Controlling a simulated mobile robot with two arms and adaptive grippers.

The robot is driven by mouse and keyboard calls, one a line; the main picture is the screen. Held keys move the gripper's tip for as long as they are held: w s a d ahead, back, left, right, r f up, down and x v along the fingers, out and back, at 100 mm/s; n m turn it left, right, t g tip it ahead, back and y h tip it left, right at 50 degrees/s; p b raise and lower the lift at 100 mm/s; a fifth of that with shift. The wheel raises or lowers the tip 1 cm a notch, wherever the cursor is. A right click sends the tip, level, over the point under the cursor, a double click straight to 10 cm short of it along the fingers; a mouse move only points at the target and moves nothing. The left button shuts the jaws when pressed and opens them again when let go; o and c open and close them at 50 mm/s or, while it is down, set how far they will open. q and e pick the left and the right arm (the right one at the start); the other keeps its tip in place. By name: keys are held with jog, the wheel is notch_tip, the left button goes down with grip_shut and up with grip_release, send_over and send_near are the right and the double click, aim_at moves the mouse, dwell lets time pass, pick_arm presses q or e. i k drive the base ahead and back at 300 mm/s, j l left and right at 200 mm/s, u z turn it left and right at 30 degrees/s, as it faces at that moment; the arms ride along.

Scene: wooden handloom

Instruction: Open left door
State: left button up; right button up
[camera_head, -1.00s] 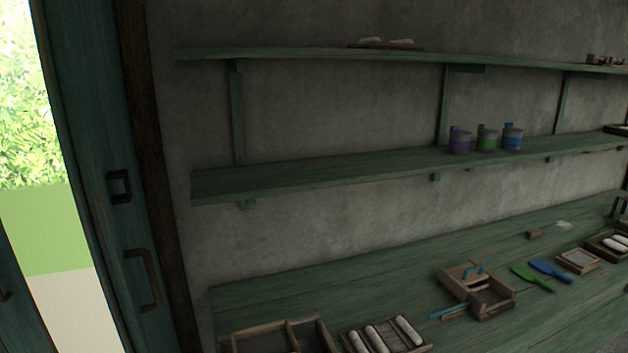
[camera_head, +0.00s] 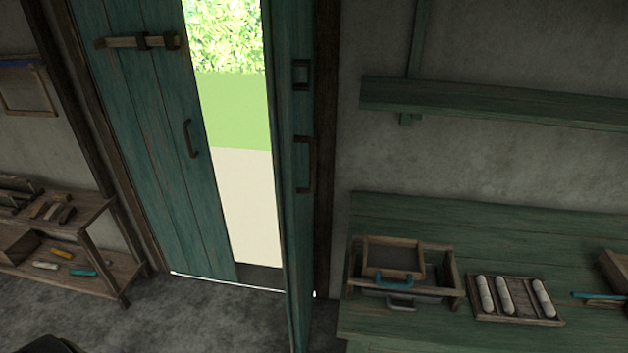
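The left door (camera_head: 150,130) is a teal plank door with a wooden bar latch (camera_head: 140,41) near its top and a dark pull handle (camera_head: 190,138) on its right side. It appears shut or nearly shut in its frame. To its right is a bright opening to the outside. The right door (camera_head: 295,220) stands swung inward, seen almost edge-on, with a dark handle (camera_head: 304,164) and a bracket (camera_head: 300,74) above it. Neither of my grippers is in view.
A green workbench (camera_head: 590,225) with a wooden box (camera_head: 450,290) and a tray of white rolls (camera_head: 515,318) stands right. A low wooden shelf (camera_head: 100,270) with tools stands left. The grey floor (camera_head: 200,320) before the left door looks clear.

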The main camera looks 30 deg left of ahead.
aim_at(150, 96)
jog(key=u, duration=1.9)
jog(key=i+j+z, duration=0.1)
jog(key=i+j, duration=1.15)
